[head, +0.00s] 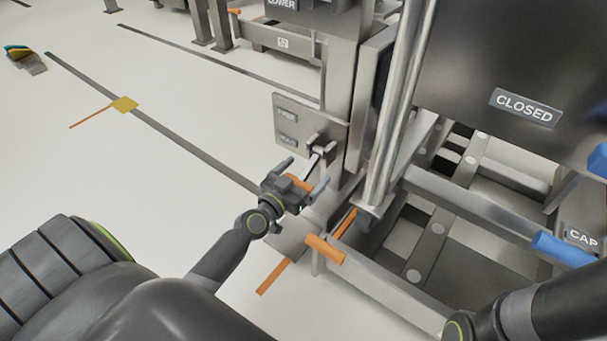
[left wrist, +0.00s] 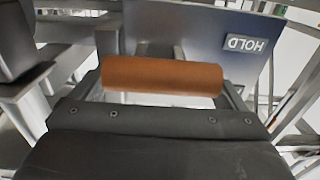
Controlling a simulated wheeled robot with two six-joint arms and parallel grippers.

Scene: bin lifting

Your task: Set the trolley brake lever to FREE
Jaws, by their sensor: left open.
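The trolley brake lever has a steel arm (head: 313,163) and an orange grip (head: 298,183). It is mounted on a steel plate (head: 300,118) with a FREE label (head: 286,115) above a HOLD label (head: 288,140). The lever slants down from its pivot toward my left gripper, on the HOLD side. My left gripper (head: 304,175) is open, with a finger on either side of the orange grip. In the left wrist view the grip (left wrist: 162,77) lies crosswise just ahead of the palm, and the HOLD label (left wrist: 247,45) appears upside down. Contact cannot be told. My right gripper is out of view.
A steel post (head: 400,100) stands just right of the lever. A dark panel marked CLOSED (head: 525,107) is at the upper right. An orange bar end (head: 325,249) sticks out below my left gripper. The pale floor (head: 170,150) at left is largely clear.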

